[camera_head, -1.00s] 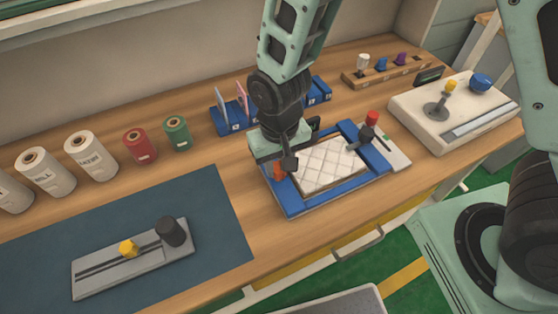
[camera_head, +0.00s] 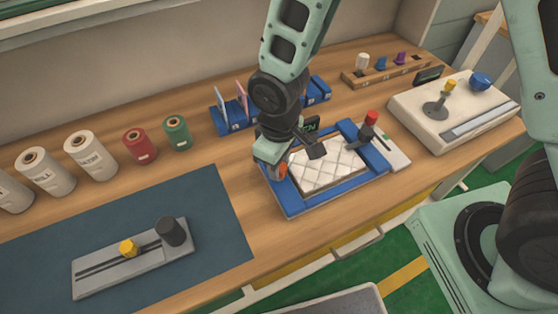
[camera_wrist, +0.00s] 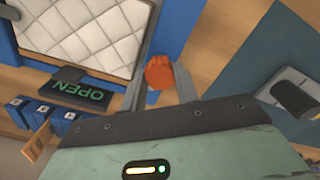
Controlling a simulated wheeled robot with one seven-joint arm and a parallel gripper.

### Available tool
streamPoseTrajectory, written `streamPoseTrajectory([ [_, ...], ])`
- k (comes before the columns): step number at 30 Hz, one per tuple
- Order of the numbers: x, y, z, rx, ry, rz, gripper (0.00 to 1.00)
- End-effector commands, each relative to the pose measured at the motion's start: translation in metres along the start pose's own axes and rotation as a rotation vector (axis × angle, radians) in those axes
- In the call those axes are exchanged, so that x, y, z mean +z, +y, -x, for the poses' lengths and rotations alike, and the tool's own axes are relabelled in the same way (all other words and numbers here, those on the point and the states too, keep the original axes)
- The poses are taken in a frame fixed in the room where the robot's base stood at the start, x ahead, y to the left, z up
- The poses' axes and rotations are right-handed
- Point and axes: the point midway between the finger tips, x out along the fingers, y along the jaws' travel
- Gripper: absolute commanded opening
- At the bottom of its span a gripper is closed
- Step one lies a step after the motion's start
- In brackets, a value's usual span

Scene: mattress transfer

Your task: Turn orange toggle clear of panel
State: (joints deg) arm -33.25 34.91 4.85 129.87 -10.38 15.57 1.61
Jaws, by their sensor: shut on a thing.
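The orange toggle (camera_head: 281,173) stands at the left edge of the blue frame (camera_head: 331,199) around a pale quilted panel (camera_head: 325,172). My gripper (camera_head: 284,165) is at this toggle, partly covering it in the head view. In the wrist view the orange toggle (camera_wrist: 159,72) sits between my gripper's two grey fingers, and my gripper (camera_wrist: 163,84) is shut on it. A dark block (camera_head: 316,150) shows over the panel's back part in the head view; I cannot tell what it belongs to. The small sign (camera_wrist: 83,92) reads OPEN in green.
A red-topped clamp (camera_head: 369,125) stands at the frame's back right. Blue holders (camera_head: 235,118) stand behind. A grey slider fixture (camera_head: 95,275) on the dark mat is at front left, and a joystick box (camera_head: 455,110) at right. Wood left of the frame is bare.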

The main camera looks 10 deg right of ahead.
Motion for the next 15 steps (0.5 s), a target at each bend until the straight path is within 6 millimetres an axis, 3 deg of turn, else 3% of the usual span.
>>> streamPoseTrajectory([
  [13,-0.0008,0.0002,0.0006,0.001,0.002,0.011,0.07],
  [14,-0.0008,0.0002,0.0006,0.001,0.002,0.011,0.36],
  [15,-0.0007,0.0002,0.0006,0.001,0.002,0.011,0.47],
])
